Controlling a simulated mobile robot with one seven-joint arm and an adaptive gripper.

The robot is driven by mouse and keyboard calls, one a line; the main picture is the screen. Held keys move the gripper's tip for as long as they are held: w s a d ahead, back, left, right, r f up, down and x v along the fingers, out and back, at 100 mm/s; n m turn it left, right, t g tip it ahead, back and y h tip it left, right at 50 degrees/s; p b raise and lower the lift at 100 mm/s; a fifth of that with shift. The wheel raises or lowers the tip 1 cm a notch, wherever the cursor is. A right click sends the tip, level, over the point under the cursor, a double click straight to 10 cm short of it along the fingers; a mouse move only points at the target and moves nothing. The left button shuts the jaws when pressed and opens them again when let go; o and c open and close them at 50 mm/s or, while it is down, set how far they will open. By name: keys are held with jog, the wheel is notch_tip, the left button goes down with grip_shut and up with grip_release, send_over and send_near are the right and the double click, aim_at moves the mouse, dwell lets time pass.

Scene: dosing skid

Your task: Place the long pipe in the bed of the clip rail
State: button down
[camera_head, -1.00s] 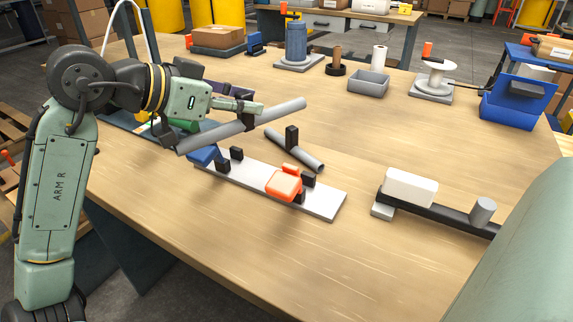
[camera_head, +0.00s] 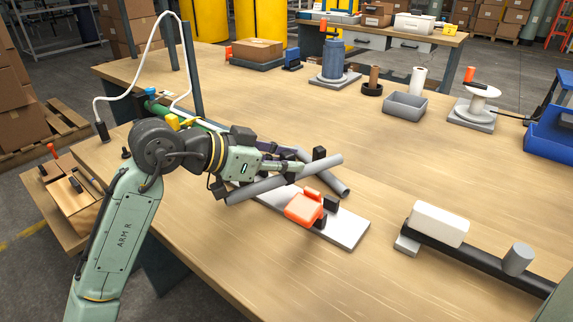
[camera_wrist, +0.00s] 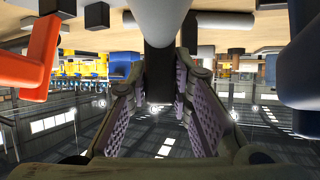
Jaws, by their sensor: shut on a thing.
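My gripper (camera_head: 297,166) is shut on the long grey pipe (camera_head: 252,189), which slants up to the right. The pipe is over the far left part of the clip rail; whether it touches anything there is unclear. The clip rail is a pale grey plate (camera_head: 347,233) with black clips and an orange clamp (camera_head: 304,209). My gripper and the pipe hide its left end. In the wrist view, the purple-padded fingers (camera_wrist: 160,105) stand either side of a dark part, with a pale cylinder above. An orange part (camera_wrist: 38,50) shows at left.
A second grey pipe (camera_head: 336,184) lies behind the rail, beside a black upright block (camera_head: 319,154). At right, a dark bar (camera_head: 478,258) carries a white block (camera_head: 438,224) and a grey cylinder (camera_head: 517,258). A grey bin (camera_head: 404,104) stands farther back.

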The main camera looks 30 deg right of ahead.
jog(key=shift+f, duration=0.45)
jog(key=shift+s+f+b, duration=0.1)
jog(key=shift+f+b, duration=0.35)
jog(key=shift+f, duration=0.2)
jog(key=c, duration=1.4)
grip_release()
jog(key=shift+s+f, duration=0.1)
jog(key=shift+c, duration=0.2)
jog(key=shift+r+p, duration=0.35)
jog(key=shift+r, duration=0.05)
jog(key=shift+a+r, duration=0.15)
jog(key=shift+r, duration=0.15)
notch_tip(320, 180, up, 5)
jog(key=b, duration=0.1)
send_over(234, 192)
jog(key=shift+r, duration=0.2)
